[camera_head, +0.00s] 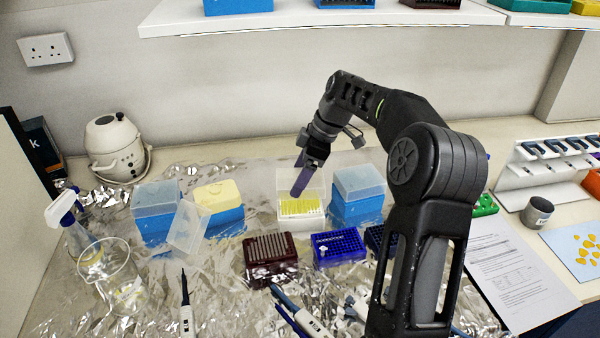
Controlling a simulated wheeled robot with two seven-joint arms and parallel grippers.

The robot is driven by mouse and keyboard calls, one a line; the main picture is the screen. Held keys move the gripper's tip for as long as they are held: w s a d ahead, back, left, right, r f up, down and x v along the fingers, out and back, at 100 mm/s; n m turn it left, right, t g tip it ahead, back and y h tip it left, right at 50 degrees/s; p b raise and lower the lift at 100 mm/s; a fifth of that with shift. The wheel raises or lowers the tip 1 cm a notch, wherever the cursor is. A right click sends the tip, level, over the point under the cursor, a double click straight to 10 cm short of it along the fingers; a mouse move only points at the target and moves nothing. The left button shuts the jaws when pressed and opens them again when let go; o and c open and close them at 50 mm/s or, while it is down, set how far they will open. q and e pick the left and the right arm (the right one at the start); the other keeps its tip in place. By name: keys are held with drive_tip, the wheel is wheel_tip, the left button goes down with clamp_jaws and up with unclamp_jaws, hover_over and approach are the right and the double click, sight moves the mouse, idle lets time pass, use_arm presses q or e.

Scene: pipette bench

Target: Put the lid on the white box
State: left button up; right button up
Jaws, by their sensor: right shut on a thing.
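The white box (301,219) stands at the middle of the bench, filled with yellow tips. A clear, see-through lid (317,181) is at the box, above and around the tips; I cannot tell whether it rests on the rim or hangs just over it. My right gripper (300,188) reaches down from above, its purple fingers pointing at the box. It is shut on the lid, whose gripped edge is hard to make out. My left gripper is not in view.
Blue boxes stand to the right (357,200) and left (157,212) of the white box. A loose clear lid (188,228) leans at left. A maroon rack (270,258) and a blue rack (338,248) stand in front. Pipettes lie on the crumpled foil.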

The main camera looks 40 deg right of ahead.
wheel_tip(320, 180, down, 4)
drive_tip(key=shift+r+b, duration=0.15)
drive_tip(key=shift+b, duration=0.95)
drive_tip(key=shift+r, duration=0.3)
drive_tip(key=shift+f, duration=0.2)
drive_tip(key=shift+f+b, duration=0.35)
drive_tip(key=shift+f, duration=0.05)
drive_tip(key=shift+f+b, duration=0.55)
drive_tip(key=shift+f, duration=0.15)
drive_tip(key=shift+f, duration=0.1)
drive_tip(key=shift+f+b, duration=0.25)
drive_tip(key=shift+b, duration=0.15)
